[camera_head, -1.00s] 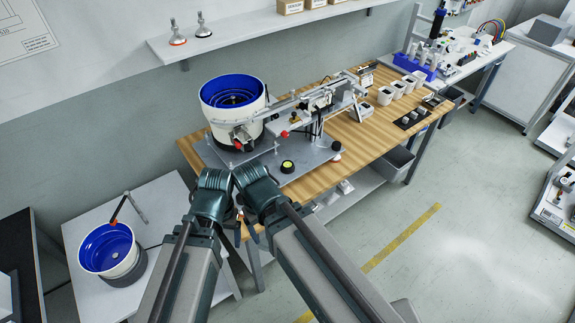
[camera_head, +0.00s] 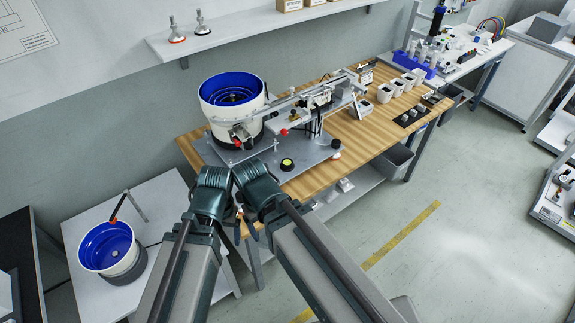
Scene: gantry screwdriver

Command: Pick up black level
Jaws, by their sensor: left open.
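A levelling foot with a black base (camera_head: 202,23) and a metal stem stands upright on the wall shelf at the upper left; I take it as the black level. A similar foot with an orange-red base (camera_head: 176,31) stands just left of it. My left gripper (camera_head: 238,222) is open, low at the workbench's front left corner, well below and apart from the shelf. My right gripper (camera_head: 250,228) is close beside it. The two wrists nearly touch and overlap the fingers, so I cannot tell how the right jaws stand. I see nothing held.
The wall shelf (camera_head: 250,27) also carries small cardboard boxes (camera_head: 289,5). Below it, the wooden workbench (camera_head: 352,140) bears a blue-lined bowl feeder (camera_head: 233,103), a metal rail and white bins (camera_head: 384,93). A second blue-lined bowl (camera_head: 107,247) sits on a low table at left.

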